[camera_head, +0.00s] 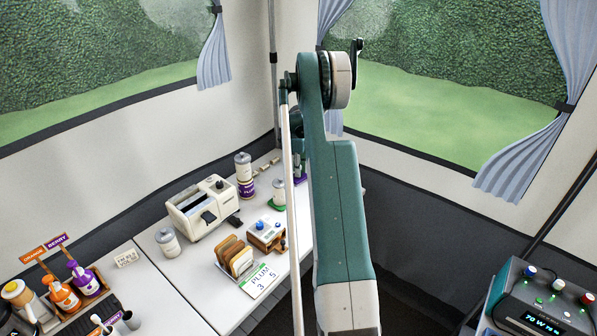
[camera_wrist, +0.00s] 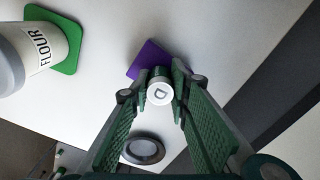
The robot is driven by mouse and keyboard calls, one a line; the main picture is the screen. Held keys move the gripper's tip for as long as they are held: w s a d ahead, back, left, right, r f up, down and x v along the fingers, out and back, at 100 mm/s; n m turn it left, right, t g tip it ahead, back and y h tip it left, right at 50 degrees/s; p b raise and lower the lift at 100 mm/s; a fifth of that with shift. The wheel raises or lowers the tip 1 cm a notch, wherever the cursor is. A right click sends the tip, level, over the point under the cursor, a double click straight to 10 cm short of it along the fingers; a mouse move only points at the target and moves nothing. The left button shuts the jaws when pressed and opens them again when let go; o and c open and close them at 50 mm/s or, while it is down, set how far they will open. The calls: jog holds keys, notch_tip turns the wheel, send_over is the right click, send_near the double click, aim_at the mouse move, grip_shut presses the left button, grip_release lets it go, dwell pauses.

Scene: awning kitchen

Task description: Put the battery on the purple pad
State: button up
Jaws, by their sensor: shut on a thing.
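A battery (camera_wrist: 160,92) with a white end marked "D" is held between the two green fingers of my gripper (camera_wrist: 160,90) in the wrist view. The purple pad (camera_wrist: 148,58) lies on the white table just beyond the battery and is partly covered by it in that view. I cannot tell whether the battery touches the pad. In the head view a bit of the purple pad (camera_head: 300,181) shows beside my arm, which hides most of the gripper area.
A flour canister (camera_wrist: 42,50) stands on a green pad (camera_wrist: 66,40) left of the purple pad. A grey round object (camera_wrist: 143,149) lies on the near side. The table's edge runs close on the right.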

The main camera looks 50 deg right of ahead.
jog(key=shift+f, duration=0.2)
jog(key=o, duration=1)
jog(key=shift+c, duration=0.2)
jog(key=shift+r, duration=0.25)
notch_tip(320, 180, up, 12)
jog(key=shift+p, duration=0.65)
